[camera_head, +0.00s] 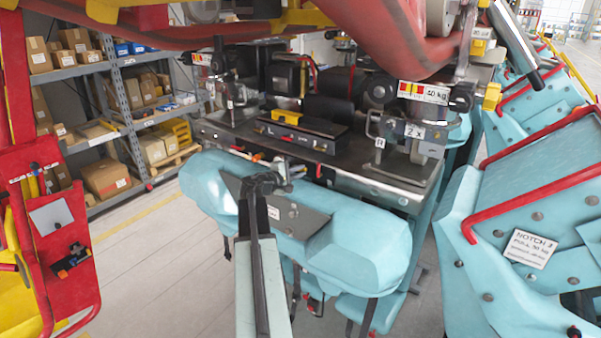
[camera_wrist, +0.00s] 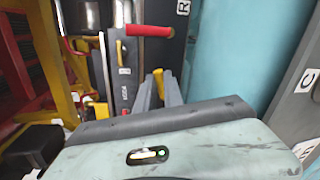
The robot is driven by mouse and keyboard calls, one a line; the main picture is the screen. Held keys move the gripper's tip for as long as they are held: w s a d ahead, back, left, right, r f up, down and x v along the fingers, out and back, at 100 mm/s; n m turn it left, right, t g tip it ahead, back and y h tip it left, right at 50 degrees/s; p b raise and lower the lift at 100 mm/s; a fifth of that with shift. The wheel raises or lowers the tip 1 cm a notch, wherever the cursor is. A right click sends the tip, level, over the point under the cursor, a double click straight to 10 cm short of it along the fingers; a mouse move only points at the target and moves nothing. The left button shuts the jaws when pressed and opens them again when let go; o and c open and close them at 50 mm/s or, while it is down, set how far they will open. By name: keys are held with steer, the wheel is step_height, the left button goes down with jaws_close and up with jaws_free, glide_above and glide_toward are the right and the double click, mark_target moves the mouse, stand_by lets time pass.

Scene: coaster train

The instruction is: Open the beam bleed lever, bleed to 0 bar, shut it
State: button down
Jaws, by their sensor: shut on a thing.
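My gripper (camera_head: 284,180) is at the front edge of the dark beam (camera_head: 330,180), above the light blue seat body. In the wrist view my gripper (camera_wrist: 159,92) has its two grey fingers around a narrow yellow lever (camera_wrist: 158,78), and it is shut on it. Most of the lever is hidden between the fingers, so its angle cannot be read. A red-handled lever (camera_wrist: 150,30) sticks out sideways just beyond the fingers, apart from them. No pressure reading can be made out in either view.
A yellow handle (camera_wrist: 122,52) on a dark labelled panel stands left of the fingers. Light blue seats (camera_head: 520,220) with red bars fill the right. A red panel (camera_head: 50,215) stands at the left. A yellow level (camera_head: 300,122) lies on the beam. Floor is clear at lower left.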

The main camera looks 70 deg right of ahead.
steer(key=n, duration=0.2)
steer(key=n+g, duration=0.1)
steer(key=shift+w+r, duration=0.3)
steer(key=n, duration=0.1)
steer(key=n+g, duration=0.1)
steer(key=n, duration=0.1)
steer(key=shift+w+d+r+b, duration=0.1)
steer(key=shift+w+r+b, duration=0.1)
steer(key=shift+w+b, duration=0.15)
steer(key=n, duration=0.2)
steer(key=w+n+b, duration=0.1)
steer(key=n, duration=0.1)
steer(key=shift+w+d+r+n+g+h, duration=0.1)
steer(key=shift+d+r+n+g+h, duration=0.05)
steer(key=shift+n+g+h, duration=0.2)
steer(key=shift+w+n+h+b, duration=0.3)
steer(key=shift+n+b, duration=0.3)
steer(key=shift+n, duration=0.45)
steer(key=shift+d+r, duration=0.1)
steer(key=shift+r, duration=0.05)
steer(key=c, duration=1.5)
jaws_free()
steer(key=shift+o, duration=0.2)
steer(key=v, duration=0.7)
steer(key=shift+w, duration=0.15)
steer(key=shift+w+a, duration=0.15)
steer(key=shift+a, duration=0.15)
